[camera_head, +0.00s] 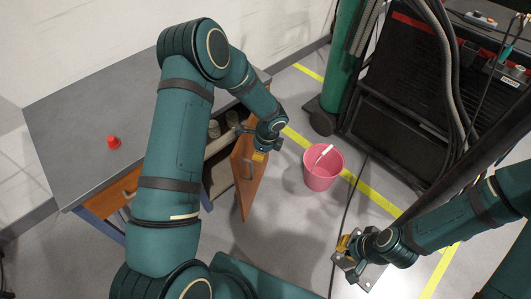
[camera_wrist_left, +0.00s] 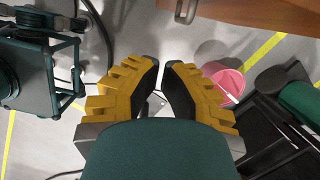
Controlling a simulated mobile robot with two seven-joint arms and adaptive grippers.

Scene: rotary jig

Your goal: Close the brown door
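The brown door (camera_head: 247,185) of the workbench cabinet stands open, swung out over the floor, with a metal handle on its face. Its brown panel (camera_wrist_left: 265,14) and part of the handle (camera_wrist_left: 187,10) show at the top of the left wrist view. My left gripper (camera_head: 259,156) is by the upper part of the door in the head view; I cannot tell whether it touches. In the left wrist view its yellow fingers (camera_wrist_left: 161,65) nearly meet at the tips, with nothing held. My right gripper (camera_head: 344,243) is low at the right, away from the door; its fingers are too small to judge.
A grey workbench (camera_head: 75,150) with a red object (camera_head: 113,142) on top is at the left. A pink bucket (camera_head: 323,168) stands on the floor right of the door. A green cylinder (camera_head: 341,65) and black cabinet (camera_head: 400,125) stand behind. Floor before the door is clear.

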